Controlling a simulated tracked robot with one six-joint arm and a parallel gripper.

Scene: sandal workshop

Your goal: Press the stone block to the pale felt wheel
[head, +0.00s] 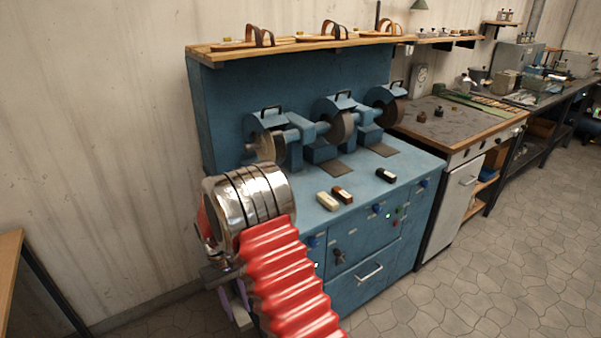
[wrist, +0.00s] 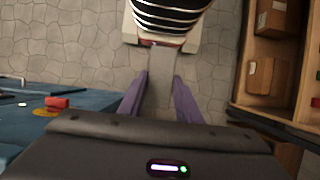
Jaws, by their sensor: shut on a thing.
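The pale felt wheel (head: 265,147) is the leftmost wheel on the blue grinding machine, partly behind my arm. My gripper (head: 235,298) is low at the left front of the machine, partly hidden by my red arm sleeve. In the wrist view my gripper's purple fingers (wrist: 158,88) stand either side of a long grey block (wrist: 160,75), seemingly the stone block, and are shut on it. The block is apart from the felt wheel. Its far end overlaps my own base in that view, so its exact length is hard to tell.
A cream bar (head: 327,201), a brown bar (head: 343,194) and a black bar (head: 386,175) lie on the blue bench top (head: 360,195). Two darker wheels stand right of the felt one. Sandals line the shelf (head: 300,43) above. A red button (wrist: 57,103) and wooden shelving (wrist: 243,70) flank my gripper.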

